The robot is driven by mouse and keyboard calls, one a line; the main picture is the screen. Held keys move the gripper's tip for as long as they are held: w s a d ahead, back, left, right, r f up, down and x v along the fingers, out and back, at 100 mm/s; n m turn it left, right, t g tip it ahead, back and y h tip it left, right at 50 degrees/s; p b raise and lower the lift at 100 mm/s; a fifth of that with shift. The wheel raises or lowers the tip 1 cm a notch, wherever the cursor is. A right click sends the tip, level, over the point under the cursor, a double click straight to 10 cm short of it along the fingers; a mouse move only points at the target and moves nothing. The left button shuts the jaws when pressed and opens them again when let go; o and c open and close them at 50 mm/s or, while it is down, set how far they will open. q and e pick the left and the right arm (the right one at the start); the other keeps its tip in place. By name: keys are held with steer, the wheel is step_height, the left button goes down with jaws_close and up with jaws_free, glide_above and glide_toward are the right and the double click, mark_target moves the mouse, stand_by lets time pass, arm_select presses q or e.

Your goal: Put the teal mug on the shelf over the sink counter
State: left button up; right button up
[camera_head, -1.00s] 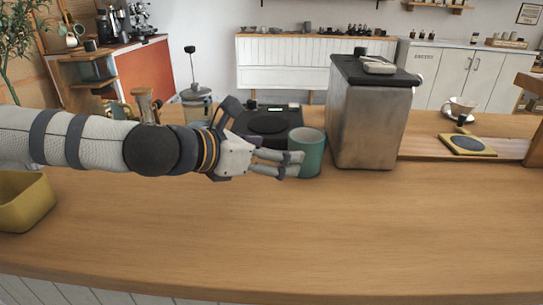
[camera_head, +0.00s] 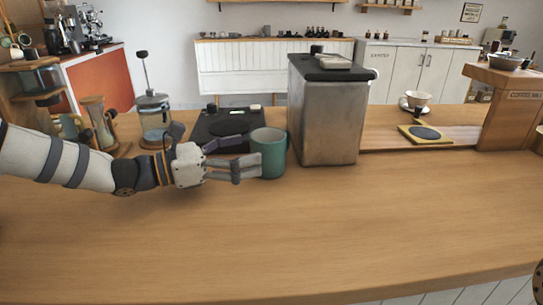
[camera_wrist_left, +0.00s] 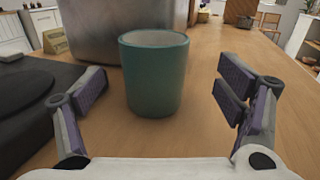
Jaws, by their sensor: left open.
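The teal mug (camera_head: 269,153) stands upright on the wooden counter, just left of a steel box, in the head view. It also shows in the left wrist view (camera_wrist_left: 154,75), centred between the spread fingers with a gap on each side. My left gripper (camera_head: 246,171) is open and empty at the mug's left side, low over the counter. Two wall shelves show at the top edge, a long one (camera_head: 278,2) and a shorter one (camera_head: 390,7); I cannot tell which is the sink counter's.
The steel box (camera_head: 328,120) stands close right of the mug. A black scale (camera_head: 225,125) is behind the gripper, and a French press (camera_head: 154,118) is left of it. A yellow-edged mat (camera_head: 425,134) lies to the right. The front counter is clear.

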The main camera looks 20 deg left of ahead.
mark_target(271, 144)
arm_select(q)
steer(key=x, duration=0.6)
steer(key=shift+w+d+f, duration=0.1)
steer(key=shift+w, duration=0.4)
steer(key=c, duration=1.7)
